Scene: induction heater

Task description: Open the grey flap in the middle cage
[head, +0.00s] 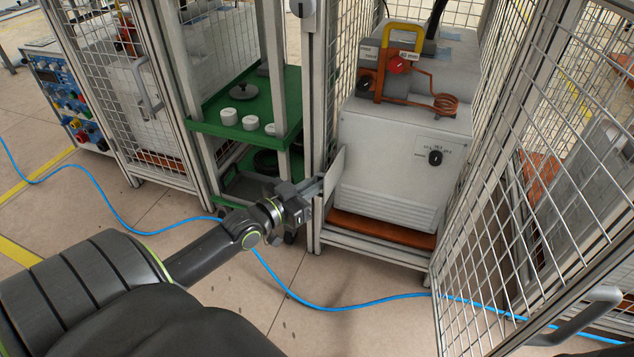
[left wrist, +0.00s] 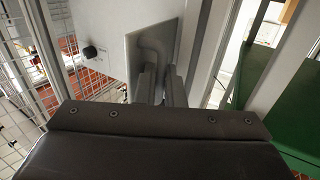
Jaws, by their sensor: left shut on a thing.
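The grey flap (head: 336,172) is a small flat plate at the left post of the middle cage, in front of the white heater unit's lower left side. It stands at an angle to the cage front. My left gripper (head: 318,188) is at the flap's lower left part and is shut on it. In the left wrist view the flap (left wrist: 146,48) rises beyond my two fingers (left wrist: 161,88), with a faint curved shape on its face. The exact spot of the grip is partly hidden. My right gripper is not in view.
The white heater unit (head: 398,165) with a copper coil (head: 440,102) stands in the cage. A mesh door (head: 520,190) stands open at right. A green shelf cart (head: 215,122) stands left of the post. A blue cable (head: 345,306) crosses the floor.

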